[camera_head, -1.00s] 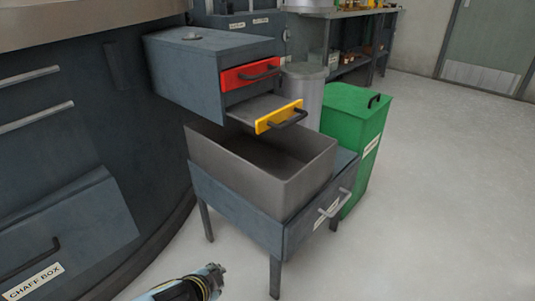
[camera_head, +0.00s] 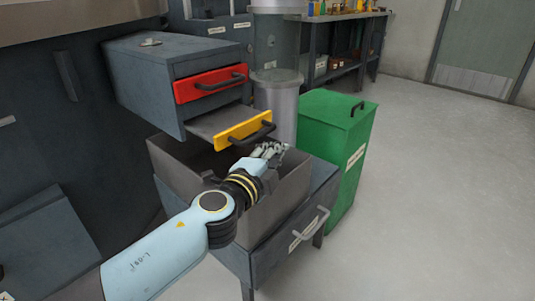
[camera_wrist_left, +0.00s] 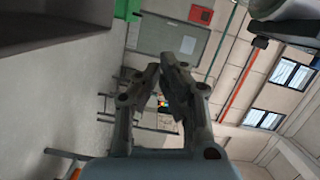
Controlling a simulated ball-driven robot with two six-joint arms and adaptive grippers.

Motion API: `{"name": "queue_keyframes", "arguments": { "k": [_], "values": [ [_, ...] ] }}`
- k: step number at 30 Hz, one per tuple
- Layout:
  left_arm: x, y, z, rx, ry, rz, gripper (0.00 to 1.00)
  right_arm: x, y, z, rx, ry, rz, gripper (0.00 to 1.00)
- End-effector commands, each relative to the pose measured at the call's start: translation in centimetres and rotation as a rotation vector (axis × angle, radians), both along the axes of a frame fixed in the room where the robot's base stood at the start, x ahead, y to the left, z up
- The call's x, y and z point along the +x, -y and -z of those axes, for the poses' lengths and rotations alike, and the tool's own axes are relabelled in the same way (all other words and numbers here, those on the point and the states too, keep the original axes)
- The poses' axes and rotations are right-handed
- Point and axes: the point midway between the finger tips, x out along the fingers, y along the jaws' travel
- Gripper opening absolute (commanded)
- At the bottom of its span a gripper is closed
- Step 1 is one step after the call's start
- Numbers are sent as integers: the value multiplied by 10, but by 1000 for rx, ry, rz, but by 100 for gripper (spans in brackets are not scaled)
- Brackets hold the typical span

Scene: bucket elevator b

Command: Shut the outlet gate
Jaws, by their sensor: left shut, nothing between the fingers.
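The yellow-fronted slide (camera_head: 235,133) sticks out of the grey housing (camera_head: 160,62), with its plate showing behind the front and a black bar handle on it. Above it, the red-fronted slide (camera_head: 199,86) sits flush in the housing. I cannot read which one is labelled as the outlet gate. My left gripper (camera_head: 277,150) is just below and to the right of the yellow front's handle, over the open grey bin (camera_head: 290,188). In the left wrist view its fingers (camera_wrist_left: 163,66) are closed together and empty. Contact with the handle cannot be made out. My right gripper is out of view.
The grey bin sits in a stand with a handled front (camera_head: 300,235). A green lidded bin (camera_head: 335,150) stands close on the right, and a metal cylinder (camera_head: 277,100) behind. Open floor (camera_head: 440,200) lies to the right.

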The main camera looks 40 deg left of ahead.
Motion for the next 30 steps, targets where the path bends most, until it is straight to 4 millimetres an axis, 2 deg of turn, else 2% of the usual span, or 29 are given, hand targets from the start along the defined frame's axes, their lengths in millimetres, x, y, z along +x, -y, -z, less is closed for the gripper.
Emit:
{"name": "queue_keyframes", "arguments": {
  "k": [3,8,12,16,22,30],
  "values": [
    [28,-5,-1,1,3,-1,0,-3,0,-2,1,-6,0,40],
    [59,-11,2,0,1,0,0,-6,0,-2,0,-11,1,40],
    [57,-34,10,4,-3,0,0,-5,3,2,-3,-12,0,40],
    [57,-45,12,1,-1,-1,0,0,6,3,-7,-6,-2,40],
    [58,-50,11,0,0,-1,0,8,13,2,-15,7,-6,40],
    [58,-52,12,0,0,-1,0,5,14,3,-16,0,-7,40]
  ]
}}
